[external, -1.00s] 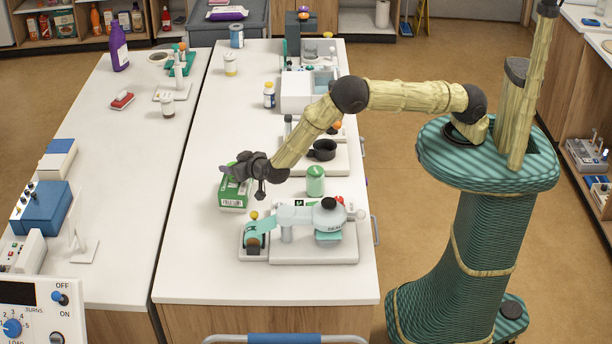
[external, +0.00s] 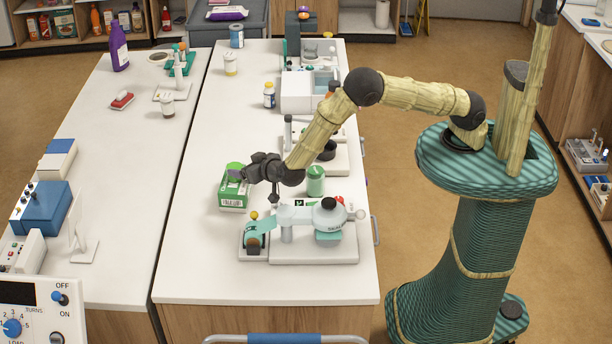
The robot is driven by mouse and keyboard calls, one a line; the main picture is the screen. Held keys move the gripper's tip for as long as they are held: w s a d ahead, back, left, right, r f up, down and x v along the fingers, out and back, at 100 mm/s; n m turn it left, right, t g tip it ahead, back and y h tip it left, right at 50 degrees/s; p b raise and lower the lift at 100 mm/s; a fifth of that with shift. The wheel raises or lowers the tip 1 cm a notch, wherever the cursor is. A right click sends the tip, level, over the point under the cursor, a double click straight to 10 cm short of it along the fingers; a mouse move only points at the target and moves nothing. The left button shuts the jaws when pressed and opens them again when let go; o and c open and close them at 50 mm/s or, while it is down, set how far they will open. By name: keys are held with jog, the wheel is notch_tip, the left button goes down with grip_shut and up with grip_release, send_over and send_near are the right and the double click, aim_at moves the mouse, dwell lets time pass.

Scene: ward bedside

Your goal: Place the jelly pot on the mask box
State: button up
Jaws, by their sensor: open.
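The mask box (external: 232,199) is a green carton with a white label, on the near half of the white table. A small round green pot, which looks like the jelly pot (external: 235,167), shows at the top of the box and appears to rest on it. Its lower part is hidden behind my fingers. My gripper (external: 243,174) is open, at the right side of the pot and just above the box. I cannot tell whether a finger still touches the pot.
A green canister (external: 316,181) stands right of the box, under my arm. A white and teal device (external: 312,240) sits nearer the front. A black pan-like item (external: 327,150) lies behind the canister. The table left and front of the box is clear.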

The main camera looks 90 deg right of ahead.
jog(key=shift+s+a+r, duration=0.2)
jog(key=shift+s+a, duration=0.15)
dwell(0.3)
jog(key=s+r+n+g+y, duration=0.1)
jog(key=s+r+n+y, duration=0.4)
jog(key=s+r+y, duration=0.35)
jog(key=s+d+r+n+g, duration=0.1)
jog(key=s+g, duration=0.1)
jog(key=s, duration=0.6)
jog(key=s+d+r+n+g, duration=0.1)
jog(key=s+g, duration=0.1)
jog(key=s, duration=0.7)
jog(key=s+d+r+n+g+y, duration=0.1)
jog(key=s+n+g, duration=0.1)
jog(key=s, duration=0.7)
jog(key=shift+r, duration=0.4)
